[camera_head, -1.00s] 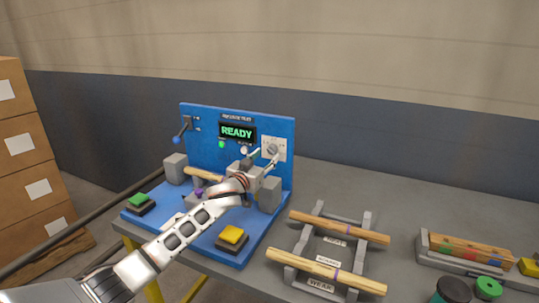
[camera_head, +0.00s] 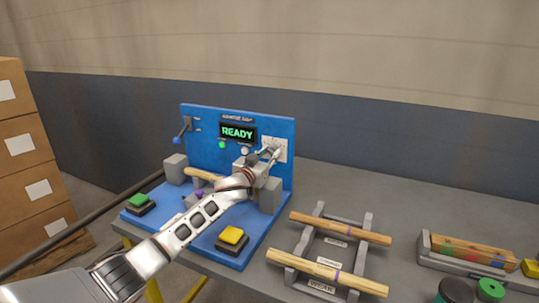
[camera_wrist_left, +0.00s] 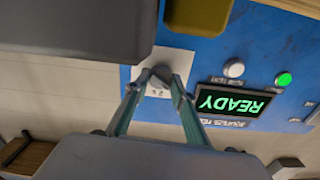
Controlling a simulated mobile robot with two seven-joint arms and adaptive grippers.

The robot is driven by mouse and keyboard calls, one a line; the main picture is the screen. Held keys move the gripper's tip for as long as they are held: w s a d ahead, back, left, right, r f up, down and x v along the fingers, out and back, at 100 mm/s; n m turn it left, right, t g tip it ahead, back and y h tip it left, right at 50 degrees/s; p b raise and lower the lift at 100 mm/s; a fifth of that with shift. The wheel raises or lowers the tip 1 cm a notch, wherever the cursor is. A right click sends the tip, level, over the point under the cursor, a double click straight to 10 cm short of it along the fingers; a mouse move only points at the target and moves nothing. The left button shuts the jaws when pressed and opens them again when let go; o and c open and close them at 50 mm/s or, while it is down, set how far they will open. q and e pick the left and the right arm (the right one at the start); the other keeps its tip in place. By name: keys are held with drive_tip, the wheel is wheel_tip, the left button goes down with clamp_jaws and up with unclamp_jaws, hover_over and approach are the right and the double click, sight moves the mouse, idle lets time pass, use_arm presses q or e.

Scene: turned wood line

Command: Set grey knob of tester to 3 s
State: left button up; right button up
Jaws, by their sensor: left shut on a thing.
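The tester (camera_head: 210,135) is a blue panel and base on the table, its screen (camera_head: 238,133) reading READY in green. Its grey knob (camera_wrist_left: 160,78) sits on a white dial plate (camera_wrist_left: 150,103) at the panel's upper right in the head view. My left gripper (camera_head: 271,154) reaches the dial from the front left. In the wrist view its two fingertips (camera_wrist_left: 160,82) are closed on the sides of the knob. The dial's marks are too small and too covered to read, so the knob's setting cannot be told. My right gripper is not in view.
The tester also carries a green button (camera_head: 141,201), a yellow button (camera_head: 232,236) and a blue-tipped lever (camera_head: 178,139). A turned piece (camera_head: 203,175) lies between its grey blocks, behind my arm. A grey rack (camera_head: 292,247) with two wooden pieces stands right. Cartons (camera_head: 38,150) stand left.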

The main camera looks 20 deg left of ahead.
use_arm(q)
drive_tip(key=shift+m, duration=0.3)
drive_tip(key=shift+r+m+p, duration=0.1)
drive_tip(key=shift+m+p, duration=0.35)
drive_tip(key=shift+m, duration=0.05)
drive_tip(key=m+p, duration=0.1)
drive_tip(key=m, duration=0.3)
drive_tip(key=shift+p, duration=0.3)
drive_tip(key=m+p, duration=0.1)
drive_tip(key=m, duration=0.4)
drive_tip(key=m+p, duration=0.1)
drive_tip(key=m, duration=1)
drive_tip(key=shift+m+p, duration=0.4)
drive_tip(key=shift+m, duration=0.9)
